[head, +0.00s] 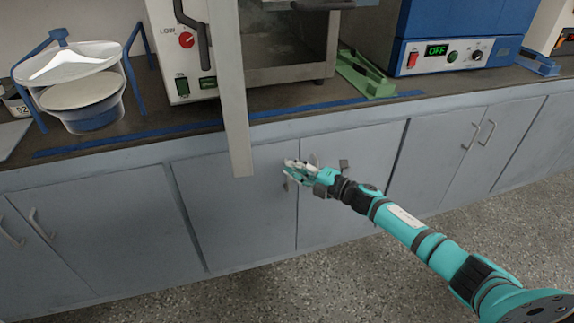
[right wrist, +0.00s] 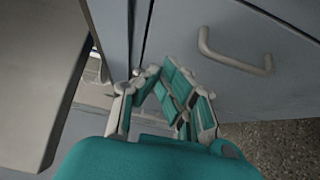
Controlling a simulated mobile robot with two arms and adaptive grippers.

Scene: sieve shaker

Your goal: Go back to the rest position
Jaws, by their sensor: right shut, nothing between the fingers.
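My right gripper (head: 292,167) is shut and empty in the head view. It hangs in front of the grey cabinet doors (head: 240,215), below the counter edge and near a door handle. My teal right arm reaches to it from the lower right. In the right wrist view the fingers of the right gripper (right wrist: 148,78) come together close to the cabinet front, with a door handle (right wrist: 235,60) to their right. My left gripper is not in view.
An oven-like device (head: 290,50) has its door (head: 232,90) swung open, jutting past the counter edge just left of my right gripper. The floor (head: 400,260) is clear.

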